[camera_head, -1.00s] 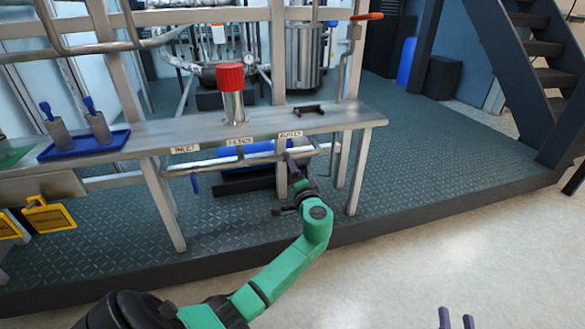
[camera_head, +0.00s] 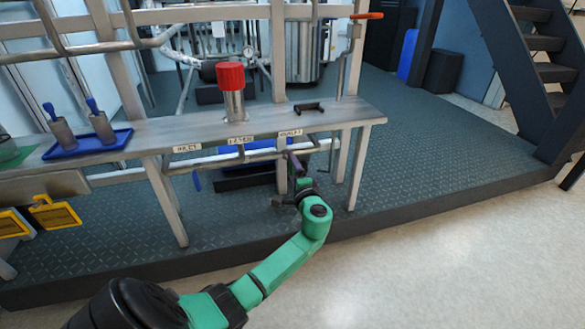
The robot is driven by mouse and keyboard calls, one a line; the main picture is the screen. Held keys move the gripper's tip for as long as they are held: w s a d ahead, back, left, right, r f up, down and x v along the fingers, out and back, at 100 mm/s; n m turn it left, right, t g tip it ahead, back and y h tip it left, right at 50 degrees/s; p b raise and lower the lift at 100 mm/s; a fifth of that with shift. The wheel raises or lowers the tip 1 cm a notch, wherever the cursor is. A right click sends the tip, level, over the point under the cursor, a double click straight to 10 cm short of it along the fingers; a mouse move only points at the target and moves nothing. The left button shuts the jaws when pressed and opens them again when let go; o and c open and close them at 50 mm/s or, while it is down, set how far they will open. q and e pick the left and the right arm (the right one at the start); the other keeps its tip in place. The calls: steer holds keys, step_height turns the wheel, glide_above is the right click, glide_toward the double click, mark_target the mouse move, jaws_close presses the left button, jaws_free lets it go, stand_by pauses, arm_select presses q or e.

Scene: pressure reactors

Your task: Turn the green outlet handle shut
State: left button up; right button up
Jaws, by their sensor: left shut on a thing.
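My left gripper (camera_head: 294,160) reaches up to the pipe under the bench edge, just below the outlet label (camera_head: 290,133). Its dark fingers are shut on the outlet handle, which they and the wrist mostly hide. I cannot make out the handle's green colour or its angle. The outlet pipe (camera_head: 312,149) runs to the right of the fingers. My right gripper is not in view.
A blue handle (camera_head: 196,181) hangs under the inlet label (camera_head: 187,148). A red-capped cylinder (camera_head: 231,77) and a dark bracket (camera_head: 309,108) are on the bench (camera_head: 350,112). A blue tray (camera_head: 65,151) stands left. Bench legs flank my gripper.

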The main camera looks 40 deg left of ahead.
arm_select(q)
steer(key=shift+f, duration=0.1)
steer(key=o, duration=1.2)
steer(key=p+v, duration=0.3)
steer(key=v, duration=1.1)
steer(key=shift+s+d, duration=0.2)
steer(key=shift+d, duration=0.05)
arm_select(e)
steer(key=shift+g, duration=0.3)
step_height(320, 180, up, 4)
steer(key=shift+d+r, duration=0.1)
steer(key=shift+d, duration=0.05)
